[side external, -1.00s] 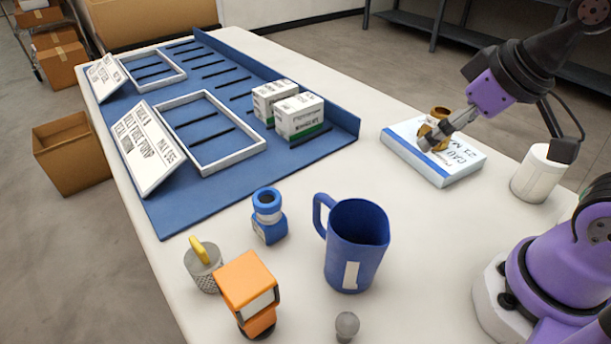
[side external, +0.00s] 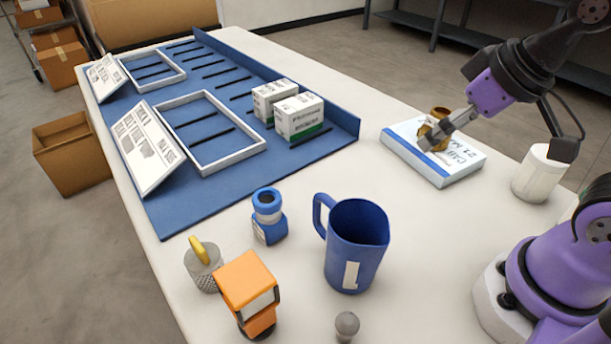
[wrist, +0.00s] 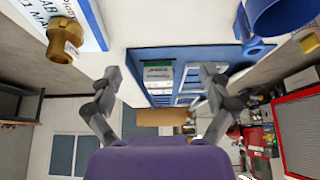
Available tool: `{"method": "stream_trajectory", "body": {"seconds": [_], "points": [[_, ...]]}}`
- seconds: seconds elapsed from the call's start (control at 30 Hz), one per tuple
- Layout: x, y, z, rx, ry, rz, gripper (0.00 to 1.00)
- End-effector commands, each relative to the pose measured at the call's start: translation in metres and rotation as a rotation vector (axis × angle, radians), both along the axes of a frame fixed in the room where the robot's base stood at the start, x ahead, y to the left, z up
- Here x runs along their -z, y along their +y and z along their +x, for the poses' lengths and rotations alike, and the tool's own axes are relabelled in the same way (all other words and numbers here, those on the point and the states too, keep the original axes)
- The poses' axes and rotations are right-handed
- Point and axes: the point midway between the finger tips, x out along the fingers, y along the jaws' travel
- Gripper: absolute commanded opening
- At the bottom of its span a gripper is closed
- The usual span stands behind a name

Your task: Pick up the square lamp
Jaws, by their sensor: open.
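The square lamp (side external: 247,287), orange with a boxy head and a pale front face, stands at the near left of the table in the side view. My gripper (side external: 428,141) is far from the lamp, over the blue-and-white box at the right. In the wrist view my gripper (wrist: 160,74) has its two fingers spread with nothing between them.
A brass fitting (side external: 439,114) is by my gripper on the box (side external: 455,165). A blue pitcher (side external: 357,250), blue fitting (side external: 268,215), grater-like cylinder (side external: 203,268) and small grey knob (side external: 347,325) stand around the lamp. White cartons (side external: 299,117) sit on the blue tray (side external: 190,205).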

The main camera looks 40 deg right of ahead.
Motion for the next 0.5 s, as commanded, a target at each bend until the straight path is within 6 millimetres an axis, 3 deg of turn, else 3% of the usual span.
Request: {"method": "stream_trajectory", "body": {"seconds": [0.37,0.5], "points": [[-0.001,0.002,0.001,-0.002,0.003,0.004,0.98],[-0.015,0.022,0.016,-0.02,0.053,0.037,0.98]]}}
